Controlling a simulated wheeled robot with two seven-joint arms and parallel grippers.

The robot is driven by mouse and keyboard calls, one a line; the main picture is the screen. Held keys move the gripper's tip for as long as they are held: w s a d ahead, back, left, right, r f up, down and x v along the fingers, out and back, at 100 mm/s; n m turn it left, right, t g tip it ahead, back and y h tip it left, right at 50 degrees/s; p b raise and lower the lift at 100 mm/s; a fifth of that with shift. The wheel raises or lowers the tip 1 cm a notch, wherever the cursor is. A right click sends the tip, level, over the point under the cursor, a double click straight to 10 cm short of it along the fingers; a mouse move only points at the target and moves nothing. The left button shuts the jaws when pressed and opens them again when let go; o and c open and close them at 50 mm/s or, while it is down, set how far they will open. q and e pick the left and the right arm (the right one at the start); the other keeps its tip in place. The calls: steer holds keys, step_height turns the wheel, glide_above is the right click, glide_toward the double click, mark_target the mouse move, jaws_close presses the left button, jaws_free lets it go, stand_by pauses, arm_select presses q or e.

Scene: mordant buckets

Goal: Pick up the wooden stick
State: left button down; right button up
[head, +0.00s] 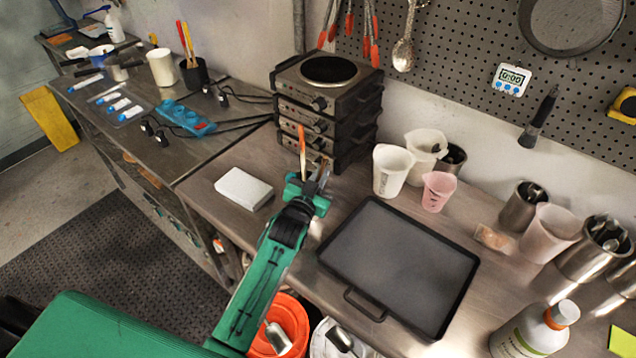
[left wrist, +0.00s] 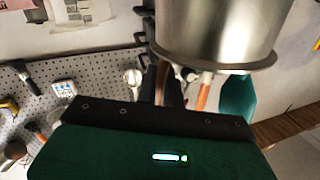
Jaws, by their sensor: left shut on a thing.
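The fingers hide the stick's lower end. In the left wrist view an orange-brown length of the stick (left wrist: 203,94) shows beside the dark fingers (left wrist: 170,88). My right gripper is in neither view.
The stacked hot plates (head: 330,108) stand close behind my left gripper. A white block (head: 244,188) lies to its left and a dark tray (head: 400,265) to its right. White beakers (head: 391,170) stand behind the tray. A steel vessel (left wrist: 215,30) fills the top of the wrist view.

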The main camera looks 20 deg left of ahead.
arm_select(q)
steer(key=shift+r, duration=0.1)
step_height(320, 180, up, 20)
steer(key=b, duration=0.4)
steer(key=shift+p, duration=0.4)
